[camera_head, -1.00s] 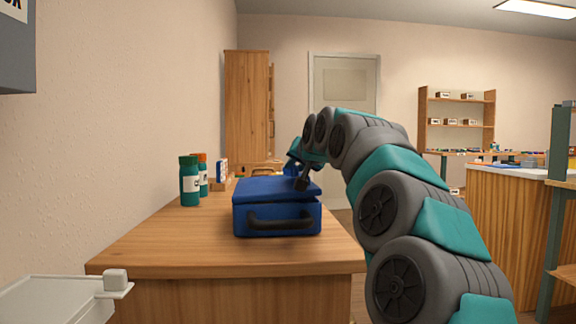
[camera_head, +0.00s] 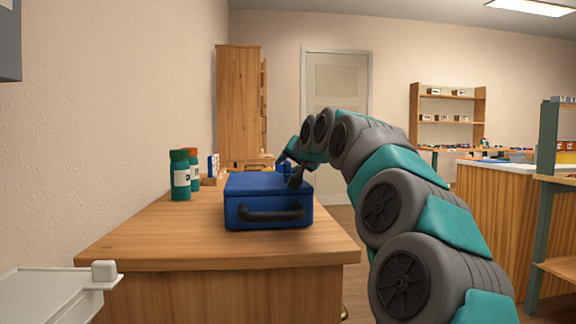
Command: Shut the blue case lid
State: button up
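The blue case (camera_head: 266,206) stands on the wooden counter, with its black handle facing me. Its blue lid (camera_head: 262,184) lies flat, or nearly flat, across the top; I cannot tell whether it is fully shut. My gripper (camera_head: 294,182) is at the right rear part of the lid, pointing down, close to or touching it. Its fingers are small and dark here, and I cannot tell whether they are open or shut.
The wooden counter (camera_head: 190,240) is clear in front of the case. A tall cabinet (camera_head: 238,105) stands behind. A grey tray-like surface (camera_head: 55,290) is at lower left.

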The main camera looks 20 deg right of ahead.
jog(key=shift+s+r, duration=0.1)
jog(key=shift+s, duration=0.05)
jog(key=v, duration=0.7)
jog(key=shift+s, duration=0.25)
dwell(0.5)
